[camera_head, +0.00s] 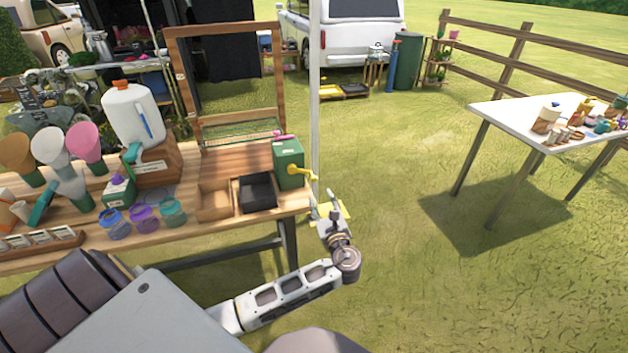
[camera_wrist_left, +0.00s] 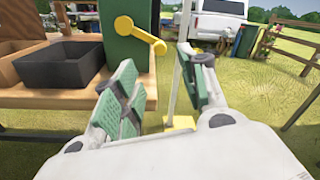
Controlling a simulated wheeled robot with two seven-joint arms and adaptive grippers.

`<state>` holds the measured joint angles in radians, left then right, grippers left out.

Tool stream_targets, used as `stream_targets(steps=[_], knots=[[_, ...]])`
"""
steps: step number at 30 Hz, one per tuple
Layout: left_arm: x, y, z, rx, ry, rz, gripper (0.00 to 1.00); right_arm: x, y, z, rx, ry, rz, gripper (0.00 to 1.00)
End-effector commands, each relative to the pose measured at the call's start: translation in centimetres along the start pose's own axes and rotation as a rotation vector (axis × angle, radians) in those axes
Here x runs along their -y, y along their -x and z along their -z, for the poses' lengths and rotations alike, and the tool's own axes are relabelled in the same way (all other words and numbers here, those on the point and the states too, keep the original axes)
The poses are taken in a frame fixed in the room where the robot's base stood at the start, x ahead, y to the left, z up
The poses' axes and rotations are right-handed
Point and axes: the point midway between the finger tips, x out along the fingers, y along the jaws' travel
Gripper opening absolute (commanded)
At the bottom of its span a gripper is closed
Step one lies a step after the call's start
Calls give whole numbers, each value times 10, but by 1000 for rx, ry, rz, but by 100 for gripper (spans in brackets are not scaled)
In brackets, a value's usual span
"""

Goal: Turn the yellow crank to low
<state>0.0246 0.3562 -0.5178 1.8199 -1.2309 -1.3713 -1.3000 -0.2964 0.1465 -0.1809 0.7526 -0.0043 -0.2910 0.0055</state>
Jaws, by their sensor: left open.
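The yellow crank (camera_head: 302,171) sticks out from the right side of a green box (camera_head: 288,158) at the right end of the wooden table. It also shows in the left wrist view (camera_wrist_left: 141,34), its arm sloping down right to a round knob, with the green box (camera_wrist_left: 122,48) behind. My left gripper (camera_head: 327,205) is open and empty, just right of the table end and below the crank. In the left wrist view, its green-padded fingers (camera_wrist_left: 158,92) are spread wide, with the crank beyond them and not touched. No low mark is readable. My right gripper is not in view.
A black tray (camera_head: 258,193) stands left of the green box on the wooden table (camera_head: 262,226). A thin pole (camera_head: 315,100) rises behind my gripper from a yellow base (camera_wrist_left: 179,123). Open grass lies to the right, before a white table (camera_head: 500,110).

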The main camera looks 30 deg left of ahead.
Motion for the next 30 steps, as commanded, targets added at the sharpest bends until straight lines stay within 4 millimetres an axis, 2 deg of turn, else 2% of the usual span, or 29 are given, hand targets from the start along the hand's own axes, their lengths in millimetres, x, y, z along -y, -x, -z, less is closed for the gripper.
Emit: stream_targets(steps=[21,30], knots=[[0,-93,-1,3,0,-2,42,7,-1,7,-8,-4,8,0],[0,-119,-1,2,1,0,42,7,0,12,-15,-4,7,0]])
